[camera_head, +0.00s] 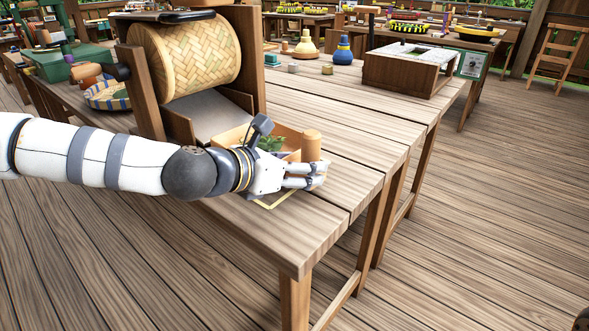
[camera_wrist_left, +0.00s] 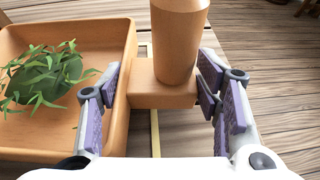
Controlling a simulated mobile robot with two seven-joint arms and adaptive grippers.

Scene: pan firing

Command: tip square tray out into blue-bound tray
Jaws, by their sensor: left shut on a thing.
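The square tray (camera_head: 289,133) is a light wooden tray with a post-like handle (camera_head: 311,146), and green leaves (camera_head: 271,144) lie in it. My left gripper (camera_head: 316,175) is at its handle side. In the left wrist view the fingers stand on both sides of the block (camera_wrist_left: 150,88) that joins the tray (camera_wrist_left: 118,100) to its post. The grip is on that handle block. The tray sits low at the table; whether it touches cannot be told. The blue-bound tray (camera_head: 104,97), round and woven with a blue and pale rim, lies at the left behind the drum stand.
A large woven drum (camera_head: 188,58) in a wooden stand rises behind my left arm, between the two trays. A yellow outline (camera_head: 285,197) marks the table under the tray. A wooden box (camera_head: 405,73) stands farther back. The table's near corner is clear.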

